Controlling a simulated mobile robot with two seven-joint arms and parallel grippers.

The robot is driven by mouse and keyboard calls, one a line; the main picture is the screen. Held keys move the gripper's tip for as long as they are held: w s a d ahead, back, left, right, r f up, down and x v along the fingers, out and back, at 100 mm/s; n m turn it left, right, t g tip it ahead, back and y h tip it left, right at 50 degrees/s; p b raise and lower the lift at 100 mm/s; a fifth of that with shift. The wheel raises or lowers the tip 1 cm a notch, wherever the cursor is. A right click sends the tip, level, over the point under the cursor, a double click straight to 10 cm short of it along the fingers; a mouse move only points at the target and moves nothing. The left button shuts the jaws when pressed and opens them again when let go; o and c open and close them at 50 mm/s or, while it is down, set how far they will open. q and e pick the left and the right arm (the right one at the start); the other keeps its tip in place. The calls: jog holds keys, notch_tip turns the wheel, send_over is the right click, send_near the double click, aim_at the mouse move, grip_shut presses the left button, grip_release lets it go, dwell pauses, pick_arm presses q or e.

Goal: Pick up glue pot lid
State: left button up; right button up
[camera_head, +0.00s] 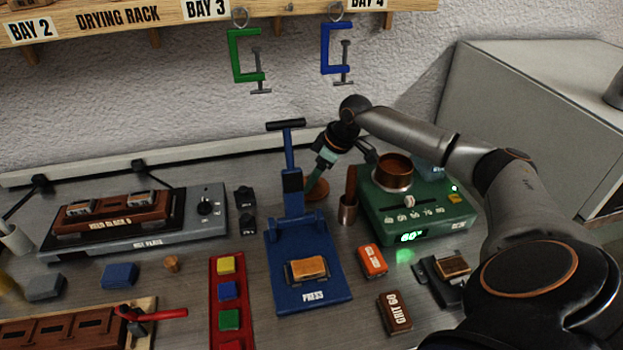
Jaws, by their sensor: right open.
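A round copper-brown disc, which looks like the glue pot lid (319,195), lies on the bench between the blue press and a small brush cup. My right gripper (313,186) reaches down over it from above, tilted, with its fingers open. The fingertips are at or just above the lid; I cannot tell whether they touch it. The gripper hides part of the lid. The copper glue pot (395,174) stands uncovered on the green heater (420,211), whose display appears to read 60. My left gripper is not in view.
The blue press (309,245) stands close left of the lid. The brush cup (348,211), with an upright brown handle, is close right. Sanding blocks (373,260) lie in front. Green and blue clamps (244,55) hang from the drying rack above.

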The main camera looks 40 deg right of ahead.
grip_shut()
dwell(0.4)
